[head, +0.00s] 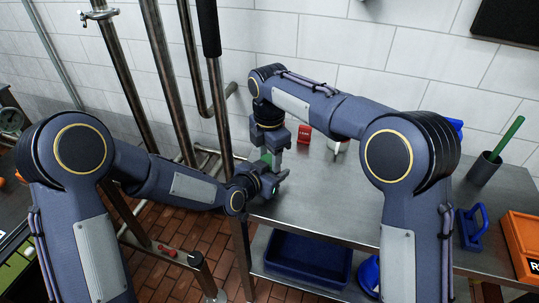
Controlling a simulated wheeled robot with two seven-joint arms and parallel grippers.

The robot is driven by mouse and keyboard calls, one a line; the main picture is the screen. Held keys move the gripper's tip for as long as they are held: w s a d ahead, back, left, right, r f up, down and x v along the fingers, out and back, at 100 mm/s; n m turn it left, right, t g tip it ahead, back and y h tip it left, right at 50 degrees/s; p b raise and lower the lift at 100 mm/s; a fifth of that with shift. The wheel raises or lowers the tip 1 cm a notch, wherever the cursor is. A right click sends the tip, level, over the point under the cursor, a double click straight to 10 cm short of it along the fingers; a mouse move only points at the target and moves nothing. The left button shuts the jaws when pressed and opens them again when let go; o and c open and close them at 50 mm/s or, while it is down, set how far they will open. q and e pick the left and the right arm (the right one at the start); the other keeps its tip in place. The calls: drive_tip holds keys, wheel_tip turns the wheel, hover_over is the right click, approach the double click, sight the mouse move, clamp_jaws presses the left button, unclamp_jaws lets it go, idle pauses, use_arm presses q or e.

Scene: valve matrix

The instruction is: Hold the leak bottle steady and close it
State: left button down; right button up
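A small green object (266,157), perhaps part of the leak bottle, shows between my two grippers near the left end of the steel table. The rest of it is hidden by the grippers. My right gripper (272,157) points down at it from above, and its fingers are around or beside it; I cannot tell which. My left gripper (280,180) reaches in from the left, just below the right one, close to the same spot. Its fingertips are small and dark, and I cannot tell whether they hold anything.
The steel table (320,205) has clear room at its middle. A red box (304,132) and a white bottle (338,146) stand at the back. A dark cup (484,169), a blue holder (471,228) and an orange bin (522,246) are at right. Upright pipes (170,80) stand at left.

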drive_tip(key=o, duration=0.4)
drive_tip(key=shift+c, duration=0.2)
drive_tip(key=shift+r, duration=2.3)
drive_tip(key=shift+c, duration=0.4)
drive_tip(key=shift+a+r+n, duration=0.15)
drive_tip(key=shift+r+n, duration=0.65)
drive_tip(key=shift+n, duration=0.1)
drive_tip(key=shift+r+n, duration=0.8)
drive_tip(key=shift+r, duration=0.1)
